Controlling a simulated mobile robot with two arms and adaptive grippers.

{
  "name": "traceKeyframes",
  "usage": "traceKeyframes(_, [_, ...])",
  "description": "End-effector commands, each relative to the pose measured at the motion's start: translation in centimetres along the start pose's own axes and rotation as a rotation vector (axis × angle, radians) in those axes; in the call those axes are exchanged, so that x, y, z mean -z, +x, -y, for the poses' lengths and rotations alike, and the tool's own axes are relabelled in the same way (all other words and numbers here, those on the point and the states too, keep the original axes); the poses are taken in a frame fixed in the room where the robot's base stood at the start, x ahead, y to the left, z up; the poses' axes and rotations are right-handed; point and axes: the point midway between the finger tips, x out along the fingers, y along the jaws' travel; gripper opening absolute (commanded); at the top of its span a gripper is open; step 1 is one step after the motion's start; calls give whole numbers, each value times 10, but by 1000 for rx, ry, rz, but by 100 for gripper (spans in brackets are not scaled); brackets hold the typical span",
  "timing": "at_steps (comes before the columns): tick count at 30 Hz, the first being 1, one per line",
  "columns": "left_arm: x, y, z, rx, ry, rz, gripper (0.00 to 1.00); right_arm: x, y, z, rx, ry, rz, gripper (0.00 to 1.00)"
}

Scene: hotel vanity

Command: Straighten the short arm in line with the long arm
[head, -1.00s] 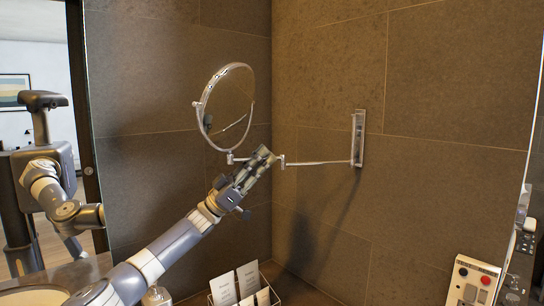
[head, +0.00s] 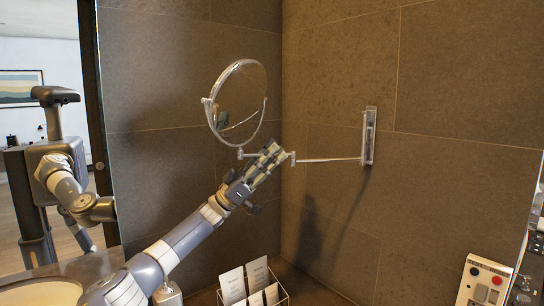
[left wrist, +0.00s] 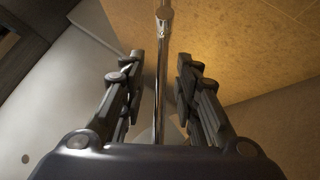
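A round chrome-rimmed mirror (head: 211,112) hangs on a jointed wall arm. The long arm (head: 330,160) runs left from the wall plate (head: 369,136) to an elbow joint (head: 292,158). The short arm (head: 246,155) spans between that joint and the mirror's foot, partly hidden by my gripper. My left gripper (head: 272,153) is at the short arm, just left of the elbow. In the left wrist view its fingers (left wrist: 160,62) stand apart, with a chrome rod (left wrist: 160,100) running between them and a gap on both sides. My right gripper is not in view.
Brown tiled walls (head: 450,90) meet in a corner behind the mirror. A wire holder with cards (head: 257,272) stands below my left arm. A white panel with buttons (head: 482,283) is at the lower right. A basin (head: 45,292) is at the lower left.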

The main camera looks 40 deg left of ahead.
Motion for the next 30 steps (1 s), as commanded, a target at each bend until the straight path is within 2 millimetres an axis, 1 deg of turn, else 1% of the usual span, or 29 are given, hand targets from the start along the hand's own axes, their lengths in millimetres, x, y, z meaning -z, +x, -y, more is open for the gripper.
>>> traceKeyframes(5, [0, -2, 0, 1, 1, 1, 29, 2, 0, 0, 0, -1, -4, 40])
traceKeyframes(8, [-1, -9, 1, 3, 1, 2, 29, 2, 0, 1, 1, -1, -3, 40])
traceKeyframes(11, [-1, -24, 1, 5, 1, 4, 29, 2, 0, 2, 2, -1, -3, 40])
traceKeyframes(18, [-1, -76, 1, 6, 1, 4, 29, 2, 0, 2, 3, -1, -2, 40])
traceKeyframes(21, [-1, -94, 1, 4, 0, 3, 29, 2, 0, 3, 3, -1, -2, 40])
traceKeyframes(25, [0, -111, 1, 3, 0, 1, 29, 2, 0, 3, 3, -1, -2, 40])
traceKeyframes(30, [0, -120, 0, 0, 0, 0, 29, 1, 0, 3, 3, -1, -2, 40])
